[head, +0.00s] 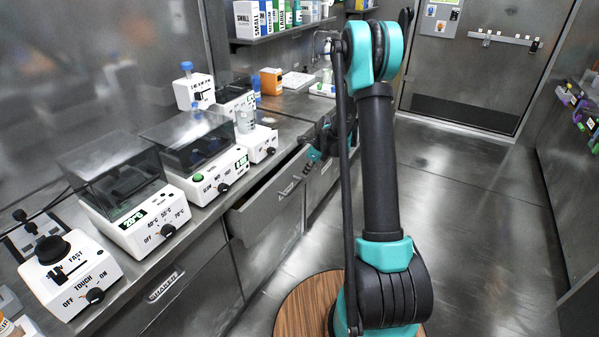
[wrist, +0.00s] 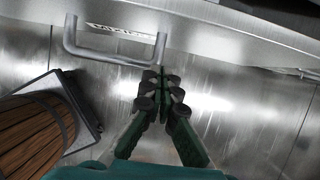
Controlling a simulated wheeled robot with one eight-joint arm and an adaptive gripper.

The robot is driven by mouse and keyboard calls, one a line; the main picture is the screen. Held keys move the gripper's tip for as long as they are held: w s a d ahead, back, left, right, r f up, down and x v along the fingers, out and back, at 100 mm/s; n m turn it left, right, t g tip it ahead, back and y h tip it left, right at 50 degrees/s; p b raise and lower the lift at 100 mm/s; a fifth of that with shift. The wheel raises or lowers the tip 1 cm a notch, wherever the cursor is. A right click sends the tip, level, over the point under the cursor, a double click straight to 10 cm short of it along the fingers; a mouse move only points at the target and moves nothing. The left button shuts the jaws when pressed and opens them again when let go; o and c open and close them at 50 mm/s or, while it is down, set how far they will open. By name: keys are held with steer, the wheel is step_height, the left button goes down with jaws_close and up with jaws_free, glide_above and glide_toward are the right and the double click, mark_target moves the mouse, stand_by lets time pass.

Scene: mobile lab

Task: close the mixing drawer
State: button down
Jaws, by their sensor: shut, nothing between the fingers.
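The pulled-out drawer (head: 256,216) stands open below the counter in the head view, and the inside shows as a narrow gap. Its label is too small to read there. In the wrist view, a grey bar handle (wrist: 72,40) with a label behind it sits on a metal front at upper left. My gripper (wrist: 162,82) is shut and empty, pointing at the metal front just right of this handle. I cannot tell whether the fingertips touch it. In the head view, my gripper (head: 315,153) is near the far end of the open drawer, partly hidden by my arm.
The counter above holds a touch mixer (head: 65,275), two lidded heater units (head: 140,225) (head: 215,175) and several smaller devices. Another drawer front with a labelled handle (head: 166,286) is at lower left. The floor (head: 475,220) to the right is clear up to the door.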

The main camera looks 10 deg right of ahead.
mark_target(271, 182)
steer(key=v, duration=1)
steer(key=s+a, duration=0.8)
steer(key=s, duration=0.3)
steer(key=shift+w+a+f, duration=0.7)
steer(key=shift+a+f, duration=0.35)
steer(key=shift+f, duration=0.45)
steer(key=shift+w+a+f, duration=0.7)
steer(key=shift+a+f, duration=0.35)
steer(key=shift+f, duration=0.4)
steer(key=shift+w+a+f, duration=0.7)
steer(key=shift+a+f, duration=0.35)
steer(key=shift+f, duration=0.45)
steer(key=w+a, duration=0.1)
steer(key=a, duration=0.1)
steer(key=w+a, duration=0.1)
steer(key=a, duration=0.1)
steer(key=shift+w, duration=0.4)
steer(key=shift+d, duration=0.1)
